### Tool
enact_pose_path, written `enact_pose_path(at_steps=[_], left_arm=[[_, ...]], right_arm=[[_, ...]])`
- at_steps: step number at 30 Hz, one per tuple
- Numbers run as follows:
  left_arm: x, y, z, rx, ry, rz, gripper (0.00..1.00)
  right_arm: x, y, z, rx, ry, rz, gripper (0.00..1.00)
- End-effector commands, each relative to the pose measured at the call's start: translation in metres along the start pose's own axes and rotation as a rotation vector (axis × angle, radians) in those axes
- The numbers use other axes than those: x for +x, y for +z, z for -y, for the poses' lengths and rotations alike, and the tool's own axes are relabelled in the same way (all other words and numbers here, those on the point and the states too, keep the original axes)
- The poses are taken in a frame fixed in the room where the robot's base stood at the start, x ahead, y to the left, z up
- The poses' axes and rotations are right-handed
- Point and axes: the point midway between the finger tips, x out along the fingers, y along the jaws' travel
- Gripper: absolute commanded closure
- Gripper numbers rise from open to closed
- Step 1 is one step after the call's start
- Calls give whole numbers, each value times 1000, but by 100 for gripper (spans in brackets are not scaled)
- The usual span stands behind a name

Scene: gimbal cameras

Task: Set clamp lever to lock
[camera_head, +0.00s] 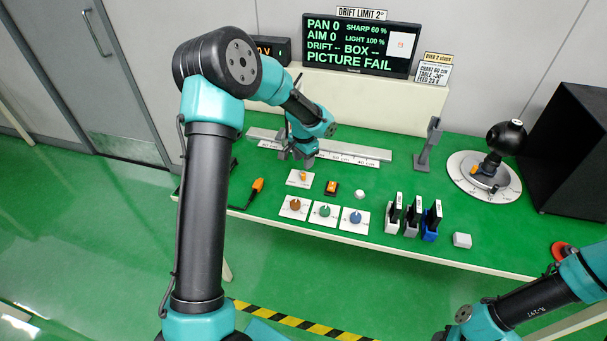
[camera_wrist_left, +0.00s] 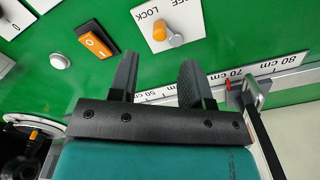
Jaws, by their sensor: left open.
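The clamp lever (camera_head: 303,175) is a small orange lever on a white plate behind the row of round knobs. In the left wrist view the lever (camera_wrist_left: 160,32) shows orange with a greyish end, on a plate (camera_wrist_left: 187,16) lettered LOCK and FREE. Which word it is set to I cannot tell. My left gripper (camera_head: 297,156) is just behind the plate, over the ruler rail. In the wrist view its two fingers (camera_wrist_left: 158,76) are apart and empty, with the lever a little beyond their tips, not touched. My right gripper is not in view; only part of the right arm shows.
An orange rocker switch (camera_head: 332,188) and a white button (camera_head: 359,194) sit right of the lever. Brown, green and blue knobs (camera_head: 324,211) lie in front. The ruler rail (camera_head: 345,157) crosses behind, and a grey post (camera_head: 429,145) stands right. The screen (camera_head: 361,46) reads PICTURE FAIL.

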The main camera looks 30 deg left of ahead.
Motion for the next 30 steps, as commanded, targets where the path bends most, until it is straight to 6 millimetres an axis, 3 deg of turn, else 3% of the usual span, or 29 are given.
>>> enact_pose_path(at_steps=[6, 12, 25, 30], left_arm=[[39, 1, -1, 0, 2, 4, 56], [63, 0, 0, 0, 1, 1, 56], [72, 0, 0, 0, 1, 0, 57], [72, 0, 0, 0, 1, 0, 73]], right_arm=[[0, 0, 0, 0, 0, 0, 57], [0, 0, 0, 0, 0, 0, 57], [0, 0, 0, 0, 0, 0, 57], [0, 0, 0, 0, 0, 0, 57]])
